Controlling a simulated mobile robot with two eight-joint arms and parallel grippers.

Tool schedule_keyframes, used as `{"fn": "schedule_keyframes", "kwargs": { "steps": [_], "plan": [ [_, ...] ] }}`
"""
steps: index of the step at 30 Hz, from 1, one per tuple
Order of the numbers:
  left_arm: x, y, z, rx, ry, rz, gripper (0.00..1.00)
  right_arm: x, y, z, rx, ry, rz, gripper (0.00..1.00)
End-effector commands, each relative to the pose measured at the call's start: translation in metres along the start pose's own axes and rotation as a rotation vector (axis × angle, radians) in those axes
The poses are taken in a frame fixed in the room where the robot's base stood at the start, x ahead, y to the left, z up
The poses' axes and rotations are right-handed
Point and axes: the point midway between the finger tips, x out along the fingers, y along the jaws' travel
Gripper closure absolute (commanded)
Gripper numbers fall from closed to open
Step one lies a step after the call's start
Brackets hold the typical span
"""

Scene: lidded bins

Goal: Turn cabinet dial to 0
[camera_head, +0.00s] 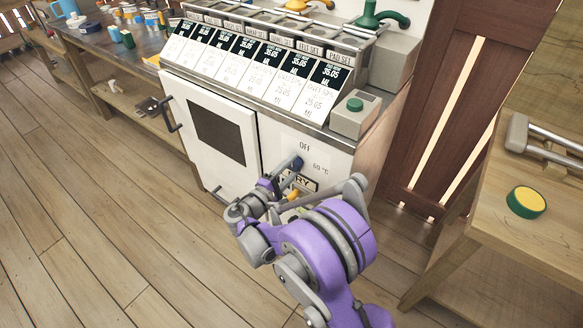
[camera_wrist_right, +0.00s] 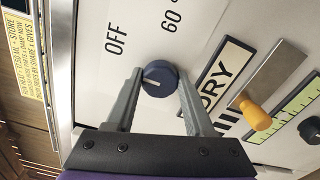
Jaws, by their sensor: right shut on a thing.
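The cabinet dial (camera_wrist_right: 160,76) is a dark blue round knob with a short pale pointer line on the white front panel. In the wrist view it sits between the two grey fingers of my right gripper (camera_wrist_right: 158,88), which is shut on it. The line lies on the dial's left part in that view. The labels "OFF" and "60" are printed above it; no "0" is readable. In the head view the dial (camera_head: 298,162) shows just beyond my right gripper (camera_head: 284,178), partly covered. My left gripper is not in view.
The white cabinet door (camera_head: 213,135) with a dark window stands left of the dial. A wooden table (camera_head: 540,225) with a yellow-green round object (camera_head: 526,202) stands at right.

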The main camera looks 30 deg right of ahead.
Motion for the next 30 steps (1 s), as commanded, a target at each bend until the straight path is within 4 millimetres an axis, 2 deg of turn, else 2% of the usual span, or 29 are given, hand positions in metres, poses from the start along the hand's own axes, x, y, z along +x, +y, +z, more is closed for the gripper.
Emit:
{"fn": "schedule_keyframes", "kwargs": {
  "steps": [8, 9, 13, 14, 23, 26, 30],
  "plan": [
    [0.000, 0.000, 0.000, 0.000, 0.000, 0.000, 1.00, 0.000, 0.000, 0.000, -0.002, 0.000, -0.001, 1.00],
    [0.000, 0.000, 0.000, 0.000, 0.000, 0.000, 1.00, 0.000, -0.001, 0.000, -0.002, 0.000, -0.001, 0.43],
    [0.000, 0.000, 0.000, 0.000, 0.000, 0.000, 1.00, 0.000, 0.000, 0.000, -0.001, 0.000, -0.001, 0.20],
    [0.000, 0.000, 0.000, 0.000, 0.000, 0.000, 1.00, 0.000, 0.000, 0.000, -0.001, 0.000, -0.001, 0.17],
    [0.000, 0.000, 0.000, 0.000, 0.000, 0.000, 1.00, -0.002, 0.000, 0.000, -0.001, 0.001, 0.000, 0.17],
    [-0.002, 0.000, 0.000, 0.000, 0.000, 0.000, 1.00, -0.010, 0.000, -0.001, 0.000, 0.002, 0.000, 0.17],
    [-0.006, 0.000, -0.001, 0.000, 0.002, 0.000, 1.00, -0.035, 0.001, -0.001, 0.000, 0.005, 0.000, 0.17]
  ]
}}
